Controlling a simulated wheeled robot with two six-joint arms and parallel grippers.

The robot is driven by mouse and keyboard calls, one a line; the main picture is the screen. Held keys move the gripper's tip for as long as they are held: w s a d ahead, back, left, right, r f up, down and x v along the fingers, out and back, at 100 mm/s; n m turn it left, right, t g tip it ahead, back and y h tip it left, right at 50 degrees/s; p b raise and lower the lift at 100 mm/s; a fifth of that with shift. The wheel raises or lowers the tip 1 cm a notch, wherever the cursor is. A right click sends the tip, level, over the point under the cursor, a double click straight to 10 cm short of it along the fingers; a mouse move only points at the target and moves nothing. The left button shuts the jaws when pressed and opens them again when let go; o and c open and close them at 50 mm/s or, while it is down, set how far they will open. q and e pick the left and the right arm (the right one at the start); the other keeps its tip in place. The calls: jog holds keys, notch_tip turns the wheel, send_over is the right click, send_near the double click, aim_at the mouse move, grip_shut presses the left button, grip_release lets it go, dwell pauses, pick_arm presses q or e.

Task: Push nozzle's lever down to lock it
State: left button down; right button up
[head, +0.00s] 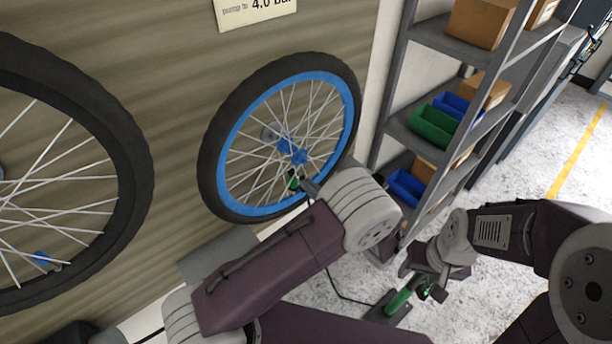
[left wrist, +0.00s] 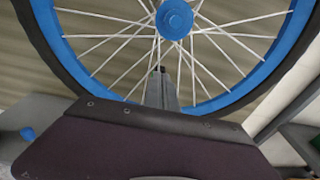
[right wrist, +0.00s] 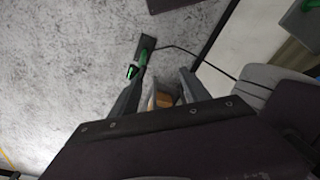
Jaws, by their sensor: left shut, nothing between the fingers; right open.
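The nozzle (head: 293,182) is a small green and black piece at the lower part of the blue-rimmed wheel (head: 222,155). Its lever is too small to make out. My left gripper (head: 306,186) is shut and empty, its tips close beside the nozzle on the right; I cannot tell whether they touch. In the left wrist view the shut fingers (left wrist: 161,82) point at the spokes below the blue hub (left wrist: 174,19), and the nozzle is not clearly seen. My right gripper (right wrist: 160,90) is open and empty, above the floor near the green pump (head: 399,300).
The pump also shows beyond the fingers in the right wrist view (right wrist: 142,57), with a black hose (right wrist: 190,52). A grey shelf (head: 440,45) with boxes and bins stands at the right. Another wheel (head: 135,165) is at the left. The floor behind is clear.

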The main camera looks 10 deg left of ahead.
pick_arm(q)
jog(key=v, duration=0.6)
jog(key=shift+d+p, duration=0.3)
jog(key=shift+d, duration=0.05)
jog(key=shift+a+r, duration=0.1)
jog(key=shift+r, duration=0.05)
jog(key=b+x, duration=0.1)
jog(key=x, duration=0.8)
jog(key=shift+a+r+p, duration=0.1)
jog(key=shift+r+p, duration=0.25)
jog(key=shift+s, duration=0.15)
